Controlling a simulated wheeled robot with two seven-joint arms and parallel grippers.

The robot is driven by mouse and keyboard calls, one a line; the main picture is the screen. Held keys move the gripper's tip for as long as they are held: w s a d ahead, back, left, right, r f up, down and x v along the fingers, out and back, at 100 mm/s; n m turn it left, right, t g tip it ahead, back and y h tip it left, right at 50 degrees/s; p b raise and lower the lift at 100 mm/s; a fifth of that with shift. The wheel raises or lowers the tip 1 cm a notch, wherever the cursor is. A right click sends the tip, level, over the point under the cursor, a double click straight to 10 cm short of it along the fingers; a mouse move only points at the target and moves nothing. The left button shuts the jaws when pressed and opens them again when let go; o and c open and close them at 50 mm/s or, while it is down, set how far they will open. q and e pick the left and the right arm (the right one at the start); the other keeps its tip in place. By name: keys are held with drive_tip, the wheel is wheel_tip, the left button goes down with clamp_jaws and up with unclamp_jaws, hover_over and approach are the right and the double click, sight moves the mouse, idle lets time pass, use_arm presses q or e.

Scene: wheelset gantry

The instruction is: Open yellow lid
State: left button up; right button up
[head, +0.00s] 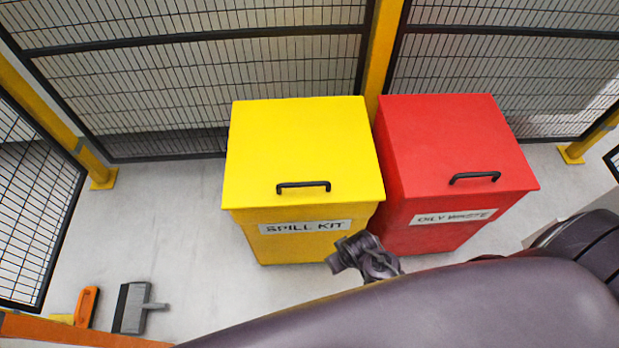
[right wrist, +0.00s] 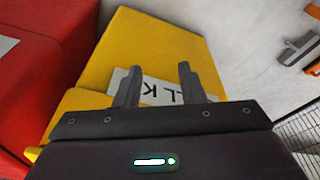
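The yellow lid (head: 300,145) lies closed on the yellow spill kit bin (head: 272,246), with a black handle (head: 303,185) near its front edge. The bin also shows in the right wrist view (right wrist: 150,50), with part of its white label (right wrist: 160,90) between my fingers. My right gripper (head: 338,258) is in front of the bin's lower right front, below the lid. In the right wrist view my right gripper (right wrist: 160,80) is open with its two fingers apart and nothing between them. The handle is not visible in that view. My left gripper is not in view.
A red bin (head: 450,150) labelled for oily waste stands close on the right, its lid closed. Mesh fence panels (head: 200,80) and a yellow post (head: 383,50) stand behind. A grey brush (head: 132,308) and an orange-handled tool (head: 86,306) lie at lower left.

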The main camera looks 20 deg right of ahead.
drive_tip(key=w+a+r+n+t, duration=0.1)
drive_tip(key=w+a+r+n, duration=0.1)
drive_tip(key=w+r, duration=0.35)
drive_tip(key=w+a+r+n+t+y, duration=0.1)
drive_tip(key=w+r+t, duration=0.1)
drive_tip(key=r, duration=0.7)
drive_tip(key=w+a+r+n+t, duration=0.1)
drive_tip(key=w+a+r+n, duration=0.1)
drive_tip(key=w+r, duration=0.35)
drive_tip(key=n+g+y, duration=0.3)
drive_tip(key=n, duration=0.5)
approach(306, 183)
drive_tip(key=f, duration=0.1)
drive_tip(key=x, duration=0.5)
drive_tip(key=b+x, duration=0.1)
drive_tip(key=x, duration=0.1)
drive_tip(key=shift+w+a, duration=0.15)
drive_tip(key=shift+a, duration=0.25)
drive_tip(key=shift+c, duration=0.4)
clamp_jaws()
